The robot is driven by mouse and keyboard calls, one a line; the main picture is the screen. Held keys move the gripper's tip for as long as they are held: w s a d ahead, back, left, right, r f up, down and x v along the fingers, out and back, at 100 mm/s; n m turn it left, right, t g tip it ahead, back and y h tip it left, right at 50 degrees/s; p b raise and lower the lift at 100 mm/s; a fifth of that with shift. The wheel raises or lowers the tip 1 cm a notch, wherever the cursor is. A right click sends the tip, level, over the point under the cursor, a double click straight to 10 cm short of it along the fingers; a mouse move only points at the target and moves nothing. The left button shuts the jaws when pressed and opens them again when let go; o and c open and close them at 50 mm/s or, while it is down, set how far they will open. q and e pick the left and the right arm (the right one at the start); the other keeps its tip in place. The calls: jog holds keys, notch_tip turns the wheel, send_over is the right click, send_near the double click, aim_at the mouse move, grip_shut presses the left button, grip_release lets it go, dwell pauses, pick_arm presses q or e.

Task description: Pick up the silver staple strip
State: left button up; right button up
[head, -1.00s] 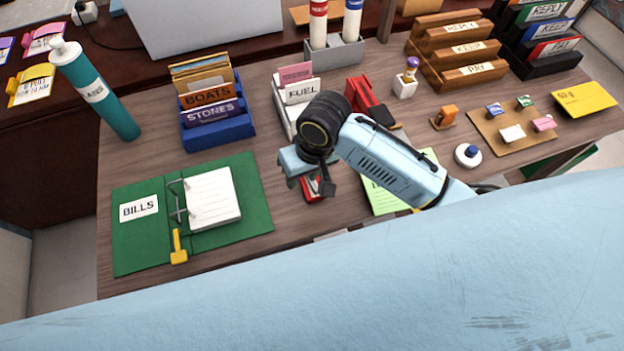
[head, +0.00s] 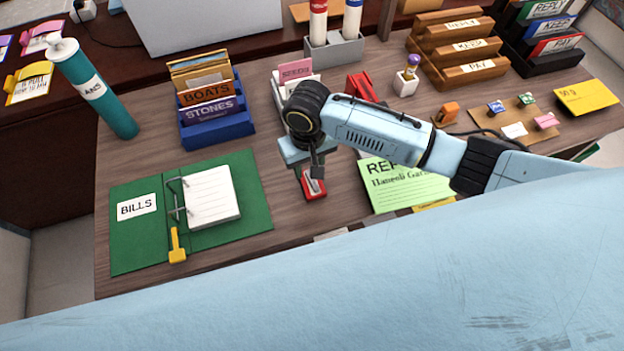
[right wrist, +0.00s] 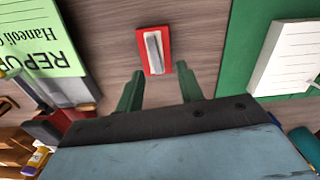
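The silver staple strip (right wrist: 154,50) lies lengthwise in a small red tray (right wrist: 142,38) in the right wrist view. In the head view the red tray (head: 314,194) sits on the desk just below my right gripper (head: 314,172), which partly hides it. In the right wrist view my right gripper (right wrist: 160,72) is open, its two fingers apart and nothing between them. The strip lies just beyond the fingertips, roughly in line with the gap. My left gripper is not in view.
A green BILLS binder (head: 150,240) lies left of the tray, and a green REPORT sheet (head: 405,188) lies to its right. Behind stand the card holder (head: 282,105) and a red stapler (head: 360,88). Bare wood surrounds the tray.

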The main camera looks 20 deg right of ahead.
aim_at(312, 181)
jog(key=f, duration=0.3)
jog(key=f+b, duration=0.1)
jog(key=f, duration=0.1)
jog(key=shift+d, duration=0.4)
jog(key=shift+c, duration=0.5)
grip_shut()
